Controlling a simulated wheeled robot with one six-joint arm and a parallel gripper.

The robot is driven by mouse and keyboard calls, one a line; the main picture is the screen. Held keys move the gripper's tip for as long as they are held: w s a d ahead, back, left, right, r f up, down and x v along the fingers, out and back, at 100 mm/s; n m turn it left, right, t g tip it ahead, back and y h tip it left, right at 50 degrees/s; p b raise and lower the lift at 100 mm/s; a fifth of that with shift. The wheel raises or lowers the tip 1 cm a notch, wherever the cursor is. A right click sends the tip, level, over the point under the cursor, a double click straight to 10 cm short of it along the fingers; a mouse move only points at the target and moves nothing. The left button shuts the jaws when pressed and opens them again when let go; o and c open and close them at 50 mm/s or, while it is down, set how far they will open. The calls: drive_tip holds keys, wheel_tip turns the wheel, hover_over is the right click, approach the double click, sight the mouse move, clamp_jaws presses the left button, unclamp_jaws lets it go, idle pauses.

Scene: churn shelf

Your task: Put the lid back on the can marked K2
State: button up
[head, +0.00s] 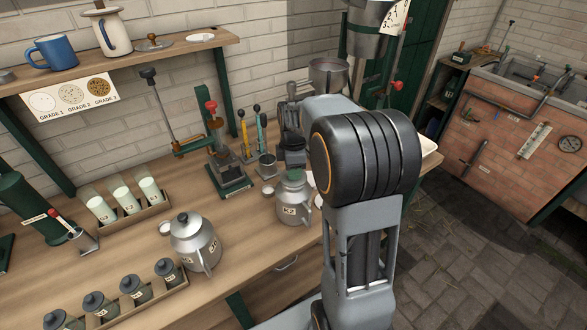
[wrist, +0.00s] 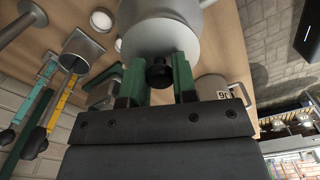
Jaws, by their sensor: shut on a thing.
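The can marked K2 (head: 291,212) is a silver can with a side handle, upright on the wooden bench. My gripper (head: 293,173) points down right over its top. In the wrist view my gripper's green fingers (wrist: 157,78) are shut on the black knob of the lid (wrist: 159,73).
Another silver can (head: 188,238) with its lid on stands to the left. A press stand (head: 230,178) and a tool holder (head: 267,167) are close behind K2. Small dark-lidded jars (head: 133,288) stand at the front left.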

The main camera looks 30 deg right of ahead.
idle(0.4)
drive_tip(key=o, duration=1.5)
drive_tip(key=shift+c, duration=0.2)
drive_tip(key=shift+r, duration=0.15)
drive_tip(key=shift+r+p, duration=2.85)
drive_tip(key=shift+r, duration=0.55)
clamp_jaws()
